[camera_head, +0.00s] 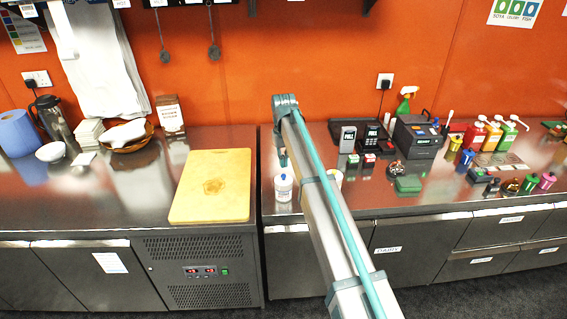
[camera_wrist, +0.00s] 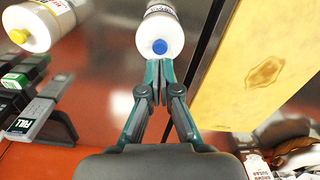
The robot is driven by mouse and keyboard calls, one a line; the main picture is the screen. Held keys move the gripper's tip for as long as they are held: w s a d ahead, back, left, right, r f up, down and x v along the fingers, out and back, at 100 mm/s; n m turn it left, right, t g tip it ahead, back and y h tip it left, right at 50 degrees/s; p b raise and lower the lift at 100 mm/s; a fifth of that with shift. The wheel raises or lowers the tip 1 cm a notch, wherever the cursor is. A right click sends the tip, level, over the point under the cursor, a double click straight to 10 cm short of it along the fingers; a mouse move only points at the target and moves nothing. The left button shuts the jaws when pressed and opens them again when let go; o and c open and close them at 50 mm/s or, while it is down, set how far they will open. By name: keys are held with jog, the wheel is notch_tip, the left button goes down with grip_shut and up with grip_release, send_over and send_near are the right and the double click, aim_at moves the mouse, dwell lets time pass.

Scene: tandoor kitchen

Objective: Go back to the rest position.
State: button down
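My gripper (camera_wrist: 160,73) shows in the wrist view with its two teal fingertips together and nothing visible between them. Just past the tips stands a white bottle with a blue cap (camera_wrist: 162,30); whether the tips touch it cannot be told. In the head view this white bottle (camera_head: 283,188) stands on the steel counter, left of my arm. A teal fingertip (camera_head: 283,159) shows just above it.
A second bottle, yellow-capped (camera_wrist: 38,25), stands nearby. A wooden cutting board (camera_head: 212,186) lies on the left counter (camera_head: 150,185). A card terminal (camera_head: 348,138), a black printer (camera_head: 415,137) and several sauce bottles stand to the right. The orange wall (camera_head: 250,60) is behind.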

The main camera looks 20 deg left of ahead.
jog(key=shift+r+p, duration=0.5)
jog(key=shift+r, duration=0.8)
jog(key=shift+f, duration=0.1)
jog(key=s+d+f, duration=0.1)
jog(key=d+f, duration=0.2)
jog(key=d, duration=0.2)
jog(key=s+d+f+m, duration=0.1)
jog(key=d+f, duration=0.3)
jog(key=d, duration=0.1)
jog(key=s+d+f+m, duration=0.1)
jog(key=d+f, duration=0.3)
jog(key=d, duration=0.2)
jog(key=shift+f, duration=0.1)
jog(key=s+d+f+m, duration=0.2)
jog(key=s+d+f, duration=0.5)
jog(key=d, duration=0.4)
jog(key=s+d+f+m, duration=0.1)
jog(key=s+d+f, duration=0.4)
jog(key=s+d, duration=0.45)
jog(key=s+d+f+m, duration=0.2)
jog(key=s+d+f, duration=0.3)
jog(key=s+d, duration=0.45)
jog(key=s+d+f+g+b, duration=0.2)
jog(key=s+f+g+b, duration=0.3)
jog(key=s+f, duration=1.9)
jog(key=s+g, duration=0.1)
jog(key=s, duration=0.3)
jog(key=shift+f+g, duration=0.15)
jog(key=shift+g, duration=0.25)
